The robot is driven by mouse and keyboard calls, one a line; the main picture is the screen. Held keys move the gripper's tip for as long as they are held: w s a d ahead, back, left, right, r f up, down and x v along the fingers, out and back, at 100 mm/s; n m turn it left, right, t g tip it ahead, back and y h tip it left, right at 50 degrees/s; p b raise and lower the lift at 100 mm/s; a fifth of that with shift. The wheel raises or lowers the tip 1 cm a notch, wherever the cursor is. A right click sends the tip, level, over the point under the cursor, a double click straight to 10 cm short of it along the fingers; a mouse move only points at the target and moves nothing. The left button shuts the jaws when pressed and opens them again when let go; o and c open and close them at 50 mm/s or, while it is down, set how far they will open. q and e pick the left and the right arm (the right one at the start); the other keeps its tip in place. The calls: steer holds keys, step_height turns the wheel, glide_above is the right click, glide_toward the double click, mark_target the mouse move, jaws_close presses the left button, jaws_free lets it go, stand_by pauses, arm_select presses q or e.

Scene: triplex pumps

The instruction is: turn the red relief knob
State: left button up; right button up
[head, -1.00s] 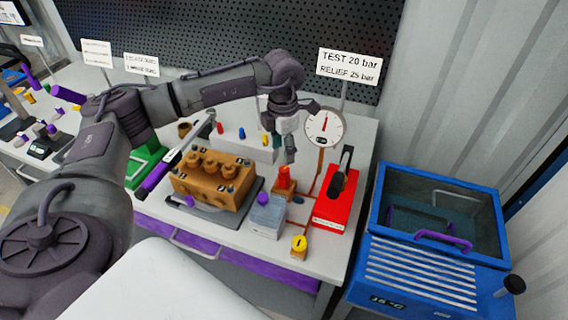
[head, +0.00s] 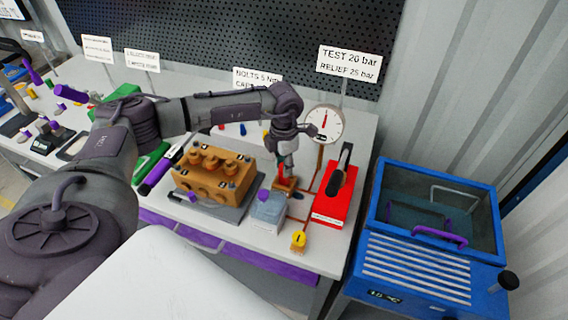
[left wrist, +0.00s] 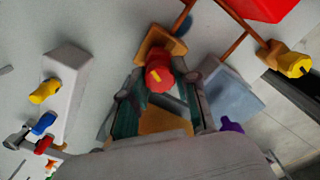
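The red relief knob (head: 282,171) with a yellow mark stands on an orange-brown block on the bench. It also shows in the left wrist view (left wrist: 159,76), where the yellow mark is on its top. My left gripper (head: 284,172) points down at the knob and partly covers it in the head view. In the left wrist view its two fingers (left wrist: 160,84) are spread, one on each side of the knob, with no clear contact. My right gripper is in neither view.
A pressure gauge (head: 324,124) stands behind the knob, and a red box with a black handle (head: 333,202) is to its right. A brown pump block (head: 212,173) and a grey-blue block (head: 269,210) stand nearby. A yellow knob (head: 299,239) is in front.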

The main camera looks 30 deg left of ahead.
arm_select(q)
jaws_close()
steer(key=shift+f+m+b, duration=0.25)
steer(key=shift+m+b, duration=0.35)
steer(key=shift+b, duration=0.5)
steer(key=shift+r, duration=0.1)
steer(key=shift+r+m, duration=0.2)
steer(key=shift+m, duration=0.1)
steer(key=o, duration=0.7)
jaws_free()
step_height(320, 180, up, 12)
